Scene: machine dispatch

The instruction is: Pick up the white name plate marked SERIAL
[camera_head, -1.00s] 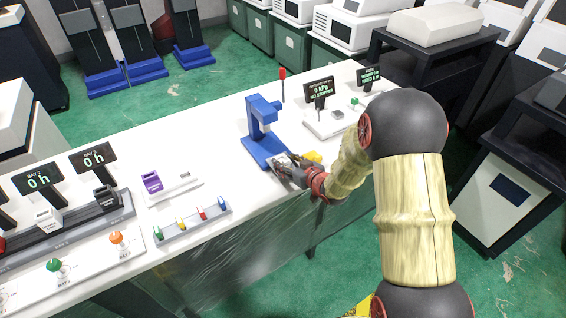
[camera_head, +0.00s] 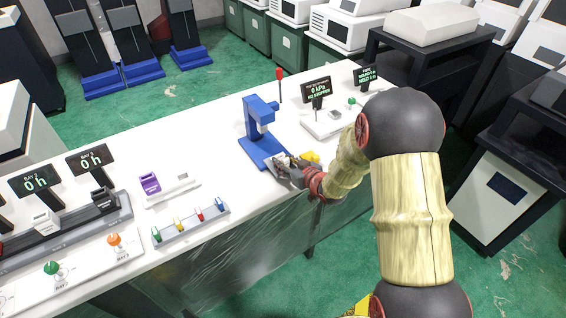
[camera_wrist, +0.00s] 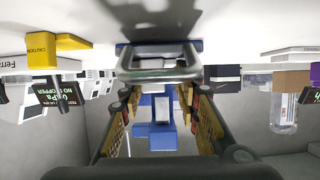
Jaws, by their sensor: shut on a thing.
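My gripper (camera_head: 286,164) is low at the front edge of the white bench, just right of the blue press's base. In the wrist view my gripper (camera_wrist: 160,72) has its two fingers closed in on a small pale plate (camera_wrist: 160,58), seen nearly edge-on. The plate also shows as a small whitish patch at the fingertips in the head view (camera_head: 281,158). No SERIAL marking is readable on it. The fingers hide part of it, and I cannot tell whether it is clear of the bench.
The blue press (camera_head: 260,130) stands close behind the gripper. A yellow CAUTION block (camera_wrist: 48,47) is beside it. A gauge unit (camera_head: 330,122) is to the right; a rack of colored pieces (camera_head: 190,224) and a purple item (camera_head: 149,183) are to the left.

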